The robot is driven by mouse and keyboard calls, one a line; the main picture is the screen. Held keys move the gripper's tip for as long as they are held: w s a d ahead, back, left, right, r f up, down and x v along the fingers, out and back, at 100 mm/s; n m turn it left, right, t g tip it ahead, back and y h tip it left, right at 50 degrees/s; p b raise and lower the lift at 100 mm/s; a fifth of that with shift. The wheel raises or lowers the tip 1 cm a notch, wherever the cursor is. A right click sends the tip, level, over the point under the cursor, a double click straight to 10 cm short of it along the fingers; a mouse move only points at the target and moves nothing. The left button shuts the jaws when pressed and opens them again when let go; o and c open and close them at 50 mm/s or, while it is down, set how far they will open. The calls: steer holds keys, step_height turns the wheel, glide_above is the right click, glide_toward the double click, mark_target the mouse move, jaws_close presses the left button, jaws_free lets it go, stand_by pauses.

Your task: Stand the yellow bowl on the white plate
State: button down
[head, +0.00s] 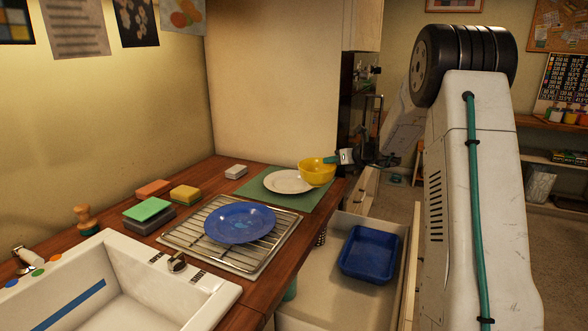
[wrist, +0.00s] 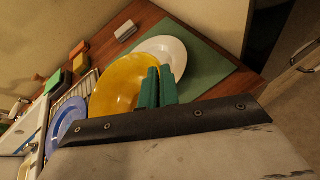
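The yellow bowl (head: 316,174) is upright or nearly so, at the right edge of the white plate (head: 285,182). In the wrist view the bowl (wrist: 115,85) covers part of the plate (wrist: 172,52). The plate lies flat on a green mat (head: 262,198) on the wooden counter. My gripper (head: 334,158) has its teal fingers at the bowl's right rim. In the wrist view the fingers (wrist: 158,87) are close together with the rim between them. The bowl seems held above the mat; the gap under it is hard to see.
A blue plate (head: 240,222) lies on a wire rack (head: 186,236) left of the mat. Sponges (head: 150,208) and a white block (head: 236,171) stand further left and back. A blue tray (head: 370,253) sits lower, in an open drawer. A sink (head: 120,285) is front left.

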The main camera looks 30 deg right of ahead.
steer(key=shift+r+x, duration=0.15)
steer(key=shift+x, duration=3.25)
steer(key=shift+r+x, duration=0.15)
steer(key=shift+x, duration=3.25)
steer(key=shift+w+d, duration=0.15)
steer(key=shift+w, duration=0.05)
steer(key=c, duration=1.6)
jaws_free()
steer(key=shift+f, duration=0.15)
steer(key=shift+c, duration=0.2)
